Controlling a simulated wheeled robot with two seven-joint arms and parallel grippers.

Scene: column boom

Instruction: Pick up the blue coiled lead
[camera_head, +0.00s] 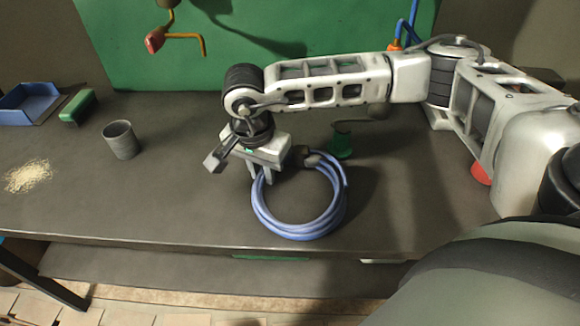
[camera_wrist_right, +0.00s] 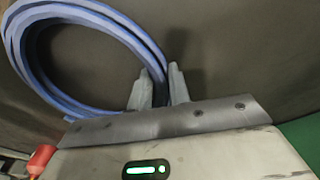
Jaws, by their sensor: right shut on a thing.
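The blue coiled lead (camera_head: 298,234) is a ring of several loops near the front edge of the grey bench, with a dark plug-like end at its top. My right gripper (camera_head: 262,178) reaches down from above and is shut on the left side of the coil. In the right wrist view the lead (camera_wrist_right: 40,75) passes between the two pale fingers of the right gripper (camera_wrist_right: 160,85). I cannot tell whether the coil touches the bench or hangs just above it. My left gripper is not in view.
On the grey bench (camera_head: 190,205) a grey cup (camera_head: 121,140), a green-backed brush (camera_head: 78,107), a blue tray (camera_head: 28,103) and pale shavings (camera_head: 28,176) lie to the left. A green object (camera_head: 341,146) stands behind the coil. A green board (camera_head: 140,60) rises behind.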

